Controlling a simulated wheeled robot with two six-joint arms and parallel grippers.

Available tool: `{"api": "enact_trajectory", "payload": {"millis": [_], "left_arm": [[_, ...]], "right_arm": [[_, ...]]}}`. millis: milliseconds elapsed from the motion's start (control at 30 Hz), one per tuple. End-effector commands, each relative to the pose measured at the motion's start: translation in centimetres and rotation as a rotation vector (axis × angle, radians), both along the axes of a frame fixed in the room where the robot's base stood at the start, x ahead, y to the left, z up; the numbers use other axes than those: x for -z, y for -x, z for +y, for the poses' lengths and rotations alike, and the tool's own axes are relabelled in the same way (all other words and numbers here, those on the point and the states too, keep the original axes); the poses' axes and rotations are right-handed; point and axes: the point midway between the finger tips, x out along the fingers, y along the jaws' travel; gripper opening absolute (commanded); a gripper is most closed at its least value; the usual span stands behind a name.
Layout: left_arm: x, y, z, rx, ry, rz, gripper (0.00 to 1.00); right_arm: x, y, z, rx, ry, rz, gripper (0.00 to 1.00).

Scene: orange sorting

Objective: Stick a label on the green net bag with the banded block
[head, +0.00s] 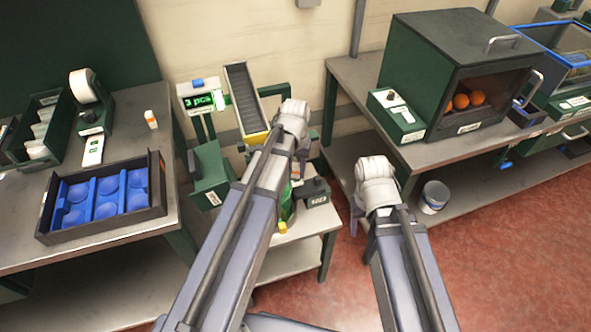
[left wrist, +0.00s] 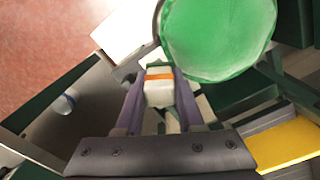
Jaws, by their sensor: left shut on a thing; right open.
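The banded block, white with an orange band (left wrist: 160,86), is between the fingers of my left gripper (left wrist: 160,76) in the left wrist view. The gripper is shut on it. The green net bag (left wrist: 218,36) is a large rounded green shape just beyond and right of the block; I cannot tell whether they touch. In the head view the green net bag (head: 287,207) shows only in part behind my left arm, over the small low table. My right gripper (head: 356,214) is open and empty, right of that table, its fingers mostly hidden by its wrist.
A dark tray with blue cups (head: 105,195) and a label roll (head: 85,87) stand on the left bench. A sloped chute (head: 246,96) and green display (head: 200,101) stand behind. A cabinet with oranges (head: 465,75) is at right. Red floor lies clear at lower right.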

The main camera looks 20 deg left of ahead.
Motion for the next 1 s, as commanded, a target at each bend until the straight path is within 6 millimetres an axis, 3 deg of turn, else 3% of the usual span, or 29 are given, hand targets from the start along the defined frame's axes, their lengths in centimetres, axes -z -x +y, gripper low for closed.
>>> {"api": "enact_trajectory", "payload": {"millis": [1000], "left_arm": [[0.74,0.01,0.01,0.000,0.000,0.000,0.00]], "right_arm": [[0.73,0.00,0.00,0.000,0.000,0.000,0.57]]}}
